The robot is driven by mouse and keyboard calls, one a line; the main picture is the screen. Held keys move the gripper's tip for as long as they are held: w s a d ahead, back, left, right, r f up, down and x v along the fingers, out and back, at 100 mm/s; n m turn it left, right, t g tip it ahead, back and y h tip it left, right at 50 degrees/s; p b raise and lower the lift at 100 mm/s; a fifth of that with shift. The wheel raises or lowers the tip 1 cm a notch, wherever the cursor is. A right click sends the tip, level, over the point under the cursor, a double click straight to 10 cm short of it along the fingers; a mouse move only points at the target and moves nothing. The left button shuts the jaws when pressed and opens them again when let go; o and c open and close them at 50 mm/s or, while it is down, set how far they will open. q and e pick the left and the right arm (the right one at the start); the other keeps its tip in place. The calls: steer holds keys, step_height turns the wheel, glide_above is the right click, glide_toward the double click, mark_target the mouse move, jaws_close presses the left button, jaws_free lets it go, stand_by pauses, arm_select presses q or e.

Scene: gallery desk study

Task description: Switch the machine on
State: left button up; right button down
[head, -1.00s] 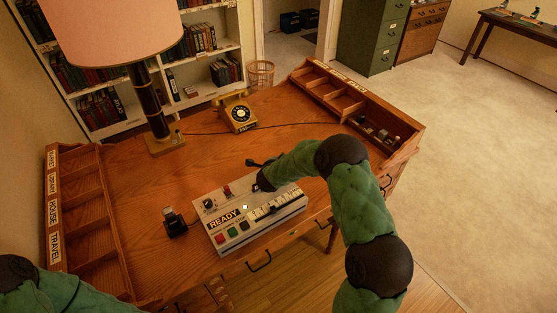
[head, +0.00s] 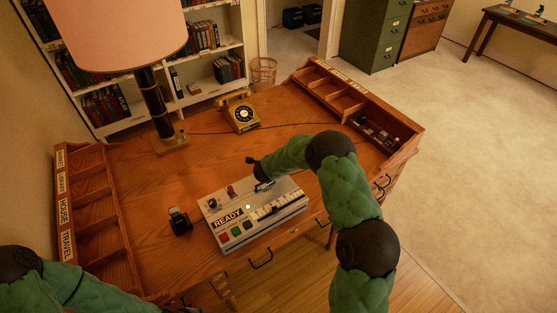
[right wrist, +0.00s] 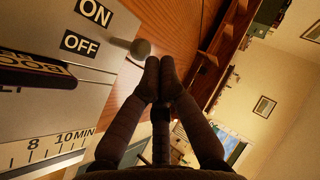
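The machine (head: 232,238) is a pale box on the wooden desk, with a READY label, coloured buttons and a row of pale keys or marks. In the right wrist view its panel (right wrist: 30,115) shows ON and OFF labels and a metal lever with a round knob (right wrist: 140,48) beside OFF. I cannot tell which way the lever is set. My right gripper (right wrist: 160,64) has its fingertips together, with nothing between them. The tips are close beside the knob; contact is unclear.
A lamp (head: 152,100), a yellow telephone (head: 240,112) and a small dark object (head: 180,221) stand on the desk around the machine. Pigeonhole racks line the left (head: 100,210) and far right (head: 345,95) sides.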

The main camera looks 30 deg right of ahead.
steer(key=shift+w, duration=0.2)
steer(key=shift+r+p, duration=0.1)
steer(key=shift+p, duration=0.2)
steer(key=shift+r+p, duration=0.65)
steer(key=shift+r, duration=0.15)
steer(key=s+a+r+p, duration=0.3)
steer(key=s+r, duration=0.3)
steer(key=r, duration=0.4)
steer(key=shift+a+r+p, duration=0.25)
steer(key=shift+a+p, duration=0.05)
steer(key=shift+a, duration=0.4)
